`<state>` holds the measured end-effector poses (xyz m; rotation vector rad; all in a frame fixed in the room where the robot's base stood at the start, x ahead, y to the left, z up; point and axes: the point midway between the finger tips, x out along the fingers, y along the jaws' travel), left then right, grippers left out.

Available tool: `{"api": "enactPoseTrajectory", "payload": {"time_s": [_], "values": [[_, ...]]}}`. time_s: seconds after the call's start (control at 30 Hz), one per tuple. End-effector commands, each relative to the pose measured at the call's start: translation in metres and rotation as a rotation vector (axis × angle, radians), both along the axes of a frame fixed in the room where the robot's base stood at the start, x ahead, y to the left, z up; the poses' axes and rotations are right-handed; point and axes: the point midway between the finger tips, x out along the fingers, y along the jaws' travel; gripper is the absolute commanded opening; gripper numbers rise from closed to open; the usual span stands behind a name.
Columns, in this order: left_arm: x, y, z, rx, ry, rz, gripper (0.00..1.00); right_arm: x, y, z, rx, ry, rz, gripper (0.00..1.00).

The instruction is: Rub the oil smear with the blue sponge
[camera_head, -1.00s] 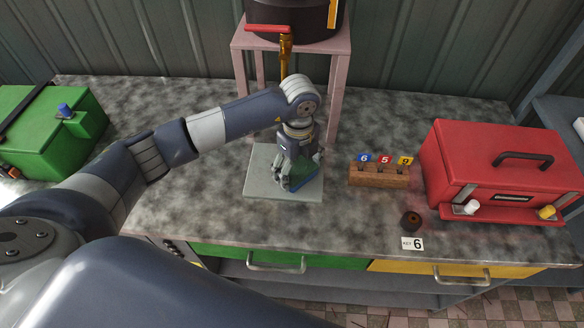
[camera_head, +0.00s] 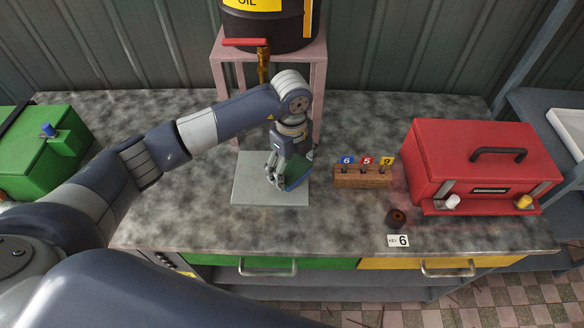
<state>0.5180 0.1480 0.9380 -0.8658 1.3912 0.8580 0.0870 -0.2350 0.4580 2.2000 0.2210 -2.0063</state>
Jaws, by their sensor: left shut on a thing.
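The blue sponge (camera_head: 299,171) has a dark green face and a blue edge. It shows tilted at the right side of my left gripper (camera_head: 279,180), which is shut on it. The gripper points down over the right part of a pale grey plate (camera_head: 252,188) on the counter. I cannot tell whether the sponge touches the plate. I see no clear oil smear; part of the plate is hidden behind the gripper. My right gripper is not in view.
A black oil drum (camera_head: 268,28) with a red-handled tap stands on a pink stand (camera_head: 318,75) behind the plate. To the right are a wooden key block (camera_head: 362,178), a dark round piece (camera_head: 396,217) and a red box (camera_head: 480,160). A green box (camera_head: 40,160) stands left.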

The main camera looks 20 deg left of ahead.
Motion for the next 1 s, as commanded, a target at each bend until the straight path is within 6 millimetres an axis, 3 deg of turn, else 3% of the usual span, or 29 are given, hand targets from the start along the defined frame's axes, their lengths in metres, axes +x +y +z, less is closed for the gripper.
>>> {"api": "enactPoseTrajectory", "payload": {"time_s": [0.2, 0.57, 1.0], "values": [[0.0, 0.001, 0.024, 0.001, 0.0, 0.001, 0.56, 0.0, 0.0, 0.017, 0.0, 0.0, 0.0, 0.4], [0.0, 0.001, 0.025, 0.001, 0.0, 0.002, 0.56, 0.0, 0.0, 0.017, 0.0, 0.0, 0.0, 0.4], [0.001, 0.001, 0.056, 0.001, -0.002, 0.001, 0.56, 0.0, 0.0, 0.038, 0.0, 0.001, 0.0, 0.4]]}}
